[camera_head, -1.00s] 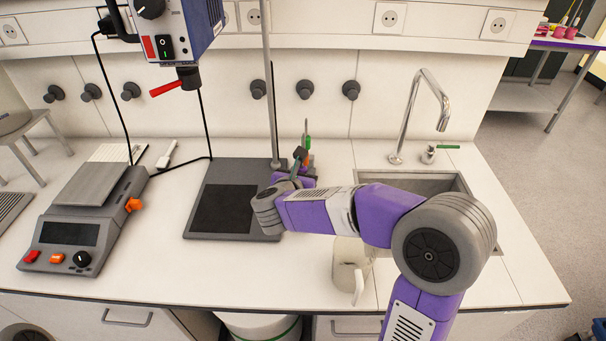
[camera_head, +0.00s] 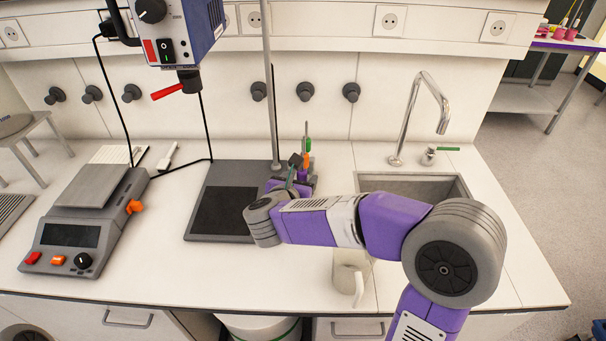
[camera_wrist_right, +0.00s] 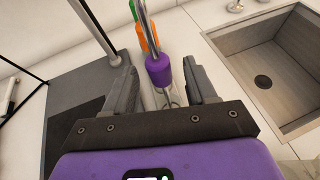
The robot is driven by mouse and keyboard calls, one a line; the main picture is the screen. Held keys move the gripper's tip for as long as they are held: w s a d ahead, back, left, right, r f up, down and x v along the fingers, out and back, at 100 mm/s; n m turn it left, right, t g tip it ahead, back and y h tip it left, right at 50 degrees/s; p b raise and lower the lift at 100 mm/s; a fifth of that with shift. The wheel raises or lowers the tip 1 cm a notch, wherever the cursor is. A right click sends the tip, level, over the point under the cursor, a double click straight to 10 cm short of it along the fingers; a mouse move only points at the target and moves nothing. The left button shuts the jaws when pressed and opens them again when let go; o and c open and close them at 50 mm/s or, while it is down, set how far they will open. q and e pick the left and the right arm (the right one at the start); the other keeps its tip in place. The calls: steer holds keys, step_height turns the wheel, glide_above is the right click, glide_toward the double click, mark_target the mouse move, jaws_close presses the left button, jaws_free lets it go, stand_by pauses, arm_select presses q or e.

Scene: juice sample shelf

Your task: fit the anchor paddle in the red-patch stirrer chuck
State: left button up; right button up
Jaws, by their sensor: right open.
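My right gripper (camera_wrist_right: 163,82) is open. Its fingers stand either side of a purple-collared metal shaft (camera_wrist_right: 158,70), with gaps visible on both sides. In the head view my right gripper (camera_head: 297,168) is beside the foot of the stand rod, partly hidden by my wrist. A green-collared tool (camera_head: 307,144) and an orange-collared tool (camera_head: 305,161) stand upright there. The paddle ends are hidden, so I cannot tell which is the anchor. The stirrer (camera_head: 175,30) with the red patch (camera_head: 151,51) hangs at upper left, its dark chuck (camera_head: 190,79) below and empty. My left gripper is not seen.
The stand's rod (camera_head: 267,90) rises from a dark base plate (camera_head: 200,228) close to my gripper. The sink (camera_head: 410,184) and tap (camera_head: 440,100) are at right.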

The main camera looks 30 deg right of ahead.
steer(key=v, duration=0.8)
steer(key=shift+s+a+p, duration=0.15)
steer(key=shift+a+p, duration=0.15)
steer(key=shift+p, duration=0.15)
steer(key=shift+r, duration=0.15)
steer(key=shift+r, duration=0.1)
